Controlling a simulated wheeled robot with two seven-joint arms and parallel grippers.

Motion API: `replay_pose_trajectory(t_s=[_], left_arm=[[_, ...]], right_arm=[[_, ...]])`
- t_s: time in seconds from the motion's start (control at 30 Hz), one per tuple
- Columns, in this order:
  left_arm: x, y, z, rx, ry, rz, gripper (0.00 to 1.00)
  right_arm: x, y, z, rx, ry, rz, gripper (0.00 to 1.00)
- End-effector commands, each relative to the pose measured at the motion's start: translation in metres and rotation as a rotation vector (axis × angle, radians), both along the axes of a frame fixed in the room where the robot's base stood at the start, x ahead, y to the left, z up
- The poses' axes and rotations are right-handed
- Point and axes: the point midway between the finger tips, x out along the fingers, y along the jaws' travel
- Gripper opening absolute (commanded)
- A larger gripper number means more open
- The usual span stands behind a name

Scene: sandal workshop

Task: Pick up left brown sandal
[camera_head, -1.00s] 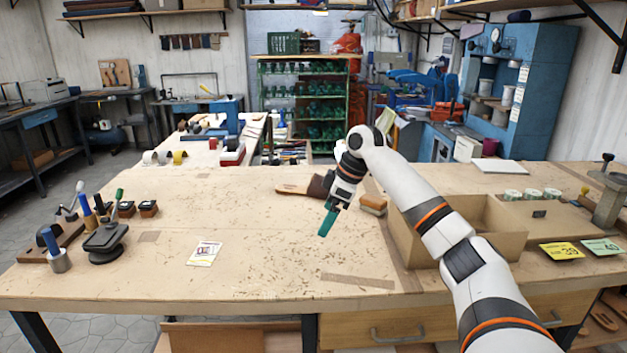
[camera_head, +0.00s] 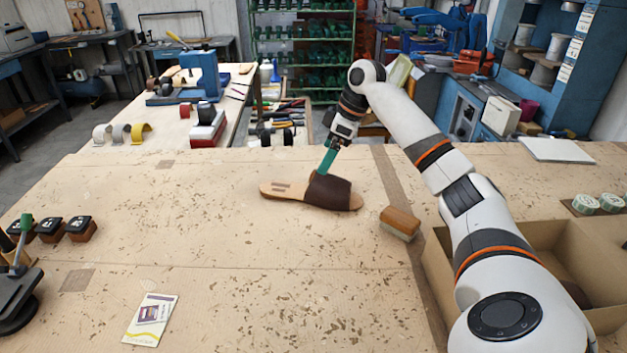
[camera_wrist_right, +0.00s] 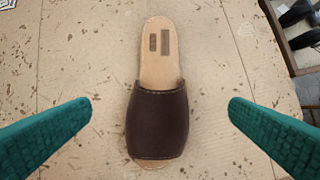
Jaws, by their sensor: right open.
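The brown sandal (camera_head: 328,191) lies flat on the workbench, its dark strap to the right and its tan heel end to the left. It also shows in the right wrist view (camera_wrist_right: 157,121), upright in the picture with the strap at the bottom. My right gripper (camera_head: 325,172) is just above the strap in the head view. In the wrist view its green fingers (camera_wrist_right: 158,112) are wide apart, one on each side of the strap, with gaps between. It is open and empty. My left gripper is not in view.
A wood-backed brush (camera_head: 400,222) lies right of the sandal. A cardboard box (camera_head: 560,240) stands at the right under my arm. A printed card (camera_head: 151,319) lies front left, and small dark-topped blocks (camera_head: 80,228) stand at the left. The bench middle is clear.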

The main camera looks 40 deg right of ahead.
Motion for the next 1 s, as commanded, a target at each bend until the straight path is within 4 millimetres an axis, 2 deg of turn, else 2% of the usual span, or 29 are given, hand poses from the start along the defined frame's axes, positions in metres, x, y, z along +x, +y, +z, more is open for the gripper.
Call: replay_pose_trajectory(t_s=[0.33, 0.57, 0.8, 1.0], left_arm=[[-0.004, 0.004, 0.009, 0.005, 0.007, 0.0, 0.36], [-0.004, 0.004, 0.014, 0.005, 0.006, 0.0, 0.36], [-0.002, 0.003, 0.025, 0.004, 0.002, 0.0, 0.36], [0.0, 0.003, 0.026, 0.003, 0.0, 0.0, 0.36]], right_arm=[[0.016, 0.013, -0.051, 0.001, 0.005, 0.002, 1.0], [0.022, 0.017, -0.066, 0.002, 0.003, 0.0, 1.0], [0.033, 0.024, -0.099, 0.002, 0.004, 0.001, 1.0], [0.037, 0.026, -0.109, -0.001, 0.001, 0.0, 1.0]])
